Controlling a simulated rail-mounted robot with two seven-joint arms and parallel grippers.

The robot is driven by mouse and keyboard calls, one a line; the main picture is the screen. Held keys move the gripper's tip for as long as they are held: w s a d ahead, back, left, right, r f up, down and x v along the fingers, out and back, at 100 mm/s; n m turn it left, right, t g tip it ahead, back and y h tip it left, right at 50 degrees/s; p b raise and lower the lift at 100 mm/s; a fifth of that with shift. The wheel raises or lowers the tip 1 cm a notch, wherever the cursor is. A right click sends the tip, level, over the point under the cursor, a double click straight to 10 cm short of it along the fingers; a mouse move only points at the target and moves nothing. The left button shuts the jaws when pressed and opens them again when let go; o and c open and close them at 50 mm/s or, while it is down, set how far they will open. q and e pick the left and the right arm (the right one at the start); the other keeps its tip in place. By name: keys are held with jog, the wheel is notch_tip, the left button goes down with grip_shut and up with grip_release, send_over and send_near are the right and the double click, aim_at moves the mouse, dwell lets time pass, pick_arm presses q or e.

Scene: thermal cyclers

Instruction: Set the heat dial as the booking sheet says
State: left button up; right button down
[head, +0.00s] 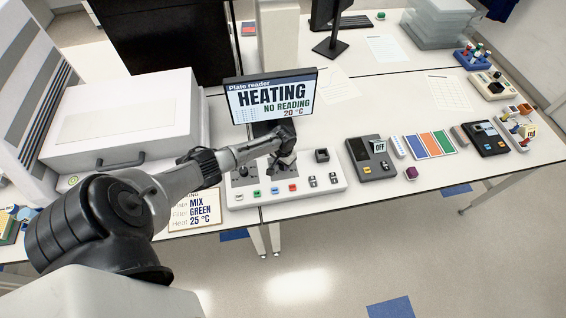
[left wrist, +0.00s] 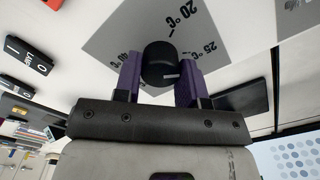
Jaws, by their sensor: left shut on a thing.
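The heat dial, a black knob (left wrist: 159,62), shows in the left wrist view on a grey plate (left wrist: 120,30) marked with 20 °C, 25 °C and other values. A short white mark is on the knob, right of its middle. My left gripper (left wrist: 160,82) has its purple fingers closed on the knob's two sides; in the head view it (head: 282,165) hides the dial on the white control panel (head: 325,188). The booking sheet (head: 195,212) reads MIX, GREEN and Heat 25 °C. The plate reader screen (head: 272,97) reads HEATING, NO READING, 20 °C. My right gripper is out of view.
The panel also bears coloured buttons, rocker switches and another dark knob (head: 243,171) to the left. A white plate reader (head: 125,120) with a handle stands at left. A grey device marked OFF (head: 371,158) stands to the right of the panel.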

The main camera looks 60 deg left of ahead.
pick_arm(q)
jog(key=o, duration=0.9)
jog(key=shift+r, duration=6.9)
